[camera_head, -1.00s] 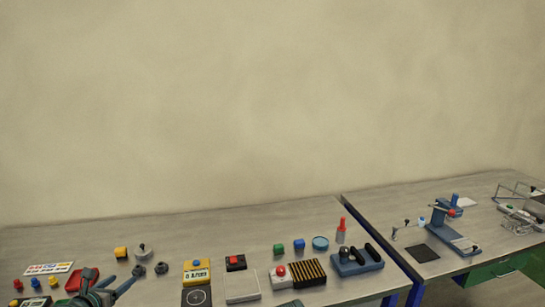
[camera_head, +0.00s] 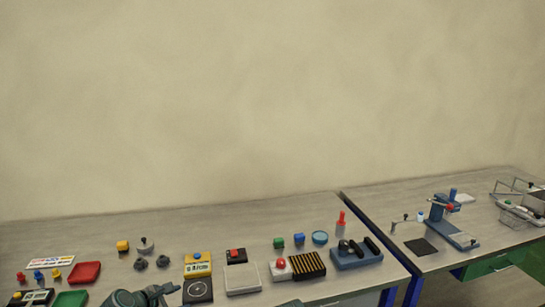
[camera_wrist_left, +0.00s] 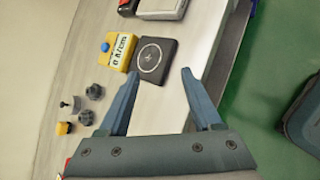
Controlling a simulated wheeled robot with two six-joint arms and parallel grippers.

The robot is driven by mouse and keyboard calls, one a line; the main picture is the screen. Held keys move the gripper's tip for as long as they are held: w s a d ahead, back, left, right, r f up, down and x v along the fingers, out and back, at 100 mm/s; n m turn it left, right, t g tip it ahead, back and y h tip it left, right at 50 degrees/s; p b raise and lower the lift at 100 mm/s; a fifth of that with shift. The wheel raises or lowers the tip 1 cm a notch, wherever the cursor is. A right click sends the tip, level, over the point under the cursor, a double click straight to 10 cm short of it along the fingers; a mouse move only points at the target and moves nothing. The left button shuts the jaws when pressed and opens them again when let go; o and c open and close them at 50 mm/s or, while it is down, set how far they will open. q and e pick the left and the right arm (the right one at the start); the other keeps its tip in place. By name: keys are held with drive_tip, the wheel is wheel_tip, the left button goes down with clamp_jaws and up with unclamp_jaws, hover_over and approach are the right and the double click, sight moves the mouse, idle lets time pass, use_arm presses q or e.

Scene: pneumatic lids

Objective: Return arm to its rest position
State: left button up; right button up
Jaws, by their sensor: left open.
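My left gripper (camera_head: 150,294) is at the bottom edge of the head view, low over the front of the near table and partly cut off. In the left wrist view its two fingers (camera_wrist_left: 159,76) are spread apart with nothing between them. The black pad with a white ring (camera_wrist_left: 151,60) and the yellow box with a blue button (camera_wrist_left: 122,50) lie beyond the fingertips, apart from them. In the head view the same pad (camera_head: 197,291) is just right of the gripper. My right gripper is not in view.
A red tray (camera_head: 84,273) and a green tray (camera_head: 70,300) lie left of the gripper. Dark knobs (camera_head: 141,264) sit behind it. A white tray (camera_head: 242,279), a striped black block (camera_head: 308,266) and a blue holder (camera_head: 356,256) stand to the right. The table's back strip is mostly clear.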

use_arm(q)
drive_tip(key=s+d+f+m+g+b, duration=0.1)
drive_tip(key=s+d+f+m+g, duration=0.3)
drive_tip(key=d+m, duration=0.4)
drive_tip(key=s+d+f+m+g+b, duration=0.1)
drive_tip(key=s+d+f+m+g, duration=0.3)
drive_tip(key=d+m, duration=0.35)
drive_tip(key=s+d+f+m+g+y+b, duration=0.1)
drive_tip(key=s+d+f+m+y, duration=0.3)
drive_tip(key=s+m, duration=0.5)
drive_tip(key=d+m+y+b, duration=0.1)
drive_tip(key=m, duration=0.2)
drive_tip(key=shift+d+g, duration=0.35)
drive_tip(key=shift+g, duration=0.05)
